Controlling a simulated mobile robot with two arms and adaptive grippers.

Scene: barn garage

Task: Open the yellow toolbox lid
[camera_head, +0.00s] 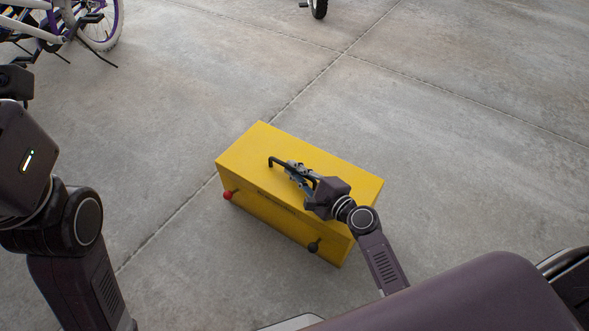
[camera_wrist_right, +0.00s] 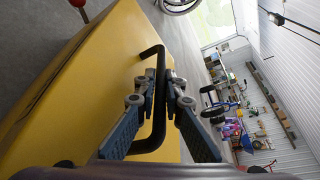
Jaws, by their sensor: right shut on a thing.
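The yellow toolbox (camera_head: 248,155) stands on the concrete floor, and its lid looks shut. A black bar handle (camera_head: 271,160) is on top of the lid. A red-knobbed latch (camera_head: 228,195) and a black-knobbed latch (camera_head: 314,246) are on its front side. My right gripper (camera_head: 296,170) is over the lid with its fingers shut on the handle. In the right wrist view the fingers (camera_wrist_right: 168,93) close on both sides of the black handle (camera_wrist_right: 157,132), beside the yellow lid (camera_wrist_right: 105,75). My left arm is at the left edge of the head view; its fingers are not in view.
A bicycle (camera_head: 85,25) stands at the far left, and another wheel (camera_head: 318,8) shows at the top. The concrete floor (camera_head: 460,150) around the toolbox is clear. The wrist view shows shelves and clutter along a far wall.

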